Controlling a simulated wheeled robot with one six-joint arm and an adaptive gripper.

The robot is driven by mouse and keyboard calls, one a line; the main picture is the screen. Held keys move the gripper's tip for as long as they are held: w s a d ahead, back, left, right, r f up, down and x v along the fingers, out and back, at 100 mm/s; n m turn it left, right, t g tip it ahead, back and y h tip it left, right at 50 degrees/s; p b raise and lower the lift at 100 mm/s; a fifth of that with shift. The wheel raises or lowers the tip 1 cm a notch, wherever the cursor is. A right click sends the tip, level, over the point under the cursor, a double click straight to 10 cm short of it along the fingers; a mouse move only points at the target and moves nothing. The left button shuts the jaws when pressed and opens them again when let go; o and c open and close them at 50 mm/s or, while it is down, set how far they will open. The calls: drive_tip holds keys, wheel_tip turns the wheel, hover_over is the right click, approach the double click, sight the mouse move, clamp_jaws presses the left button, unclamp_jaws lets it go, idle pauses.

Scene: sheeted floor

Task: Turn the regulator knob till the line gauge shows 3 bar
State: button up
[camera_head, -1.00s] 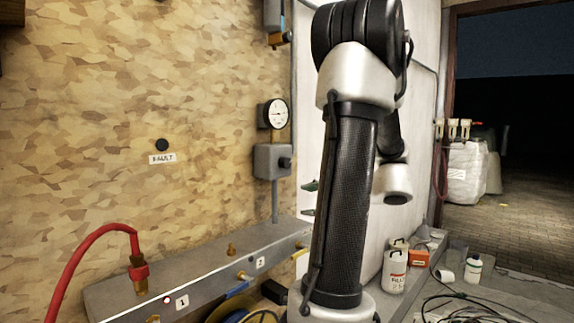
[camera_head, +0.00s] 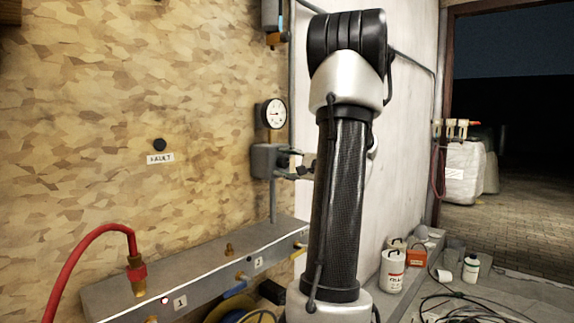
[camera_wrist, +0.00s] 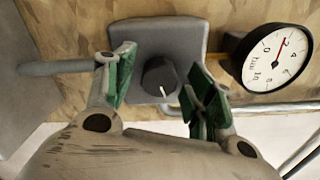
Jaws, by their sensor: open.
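The regulator knob (camera_wrist: 160,77) is black with a white mark and sits on a grey box (camera_wrist: 205,32). My gripper (camera_wrist: 160,82) is open, its green-padded fingers on either side of the knob with gaps visible. In the head view my gripper (camera_head: 299,164) is at the box (camera_head: 264,160) on the wall, and the knob is hard to make out there. The round white line gauge (camera_wrist: 277,58) is right of the knob in the wrist view, its red needle pointing up and slightly right; its exact reading is unclear. The gauge (camera_head: 271,114) is above the box in the head view.
A grey rail (camera_head: 205,262) with a red hose (camera_head: 85,245) runs below the box. A pipe (camera_head: 274,208) drops from the box to the rail. A white container (camera_head: 391,270) and loose cables (camera_head: 465,303) lie to the right.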

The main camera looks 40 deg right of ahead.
drive_tip(key=shift+c, duration=0.3)
drive_tip(key=c, duration=0.9)
drive_tip(key=shift+c, duration=0.2)
drive_tip(key=shift+m, duration=0.4)
drive_tip(key=m, duration=0.4)
drive_tip(key=shift+m, duration=0.4)
drive_tip(key=m, duration=0.4)
drive_tip(key=shift+m, duration=0.4)
drive_tip(key=o, duration=1)
